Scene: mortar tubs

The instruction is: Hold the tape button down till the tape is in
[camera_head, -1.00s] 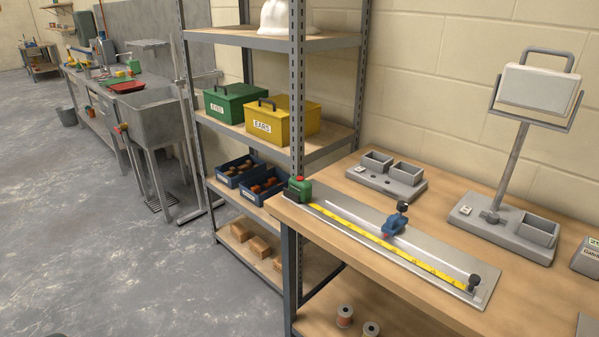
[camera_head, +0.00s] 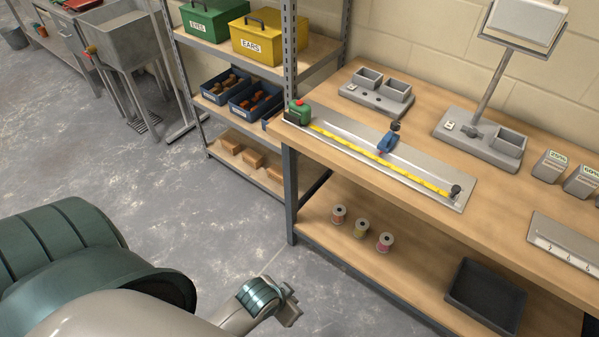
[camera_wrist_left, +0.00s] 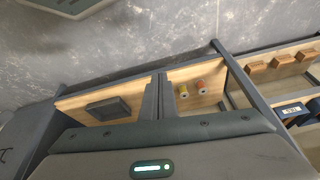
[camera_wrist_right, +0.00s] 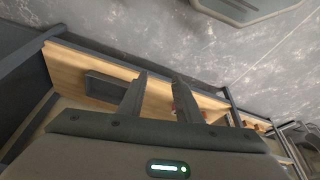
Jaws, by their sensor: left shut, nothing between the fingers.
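The green tape measure (camera_head: 297,113), with a red top, sits at the left end of a metal plate (camera_head: 345,127) on the workbench. Its yellow tape (camera_head: 375,156) is drawn out along the plate to a black knob (camera_head: 456,189) at the right end. A blue slider (camera_head: 386,143) with a black knob stands partway along the plate. My left gripper (camera_head: 293,312) is low in front of the bench, well away from the tape; its shut fingers show in the left wrist view (camera_wrist_left: 157,98). My right gripper (camera_wrist_right: 160,97) is open and empty in the right wrist view.
The workbench (camera_head: 330,84) also bears a two-cup block (camera_head: 377,104), a lamp stand (camera_head: 470,135) and small labelled boxes (camera_head: 550,166). Spools (camera_head: 361,228) and a dark tray (camera_head: 485,295) are on its lower shelf. A shelf rack (camera_head: 288,70) stands left; the floor (camera_head: 200,220) before it is clear.

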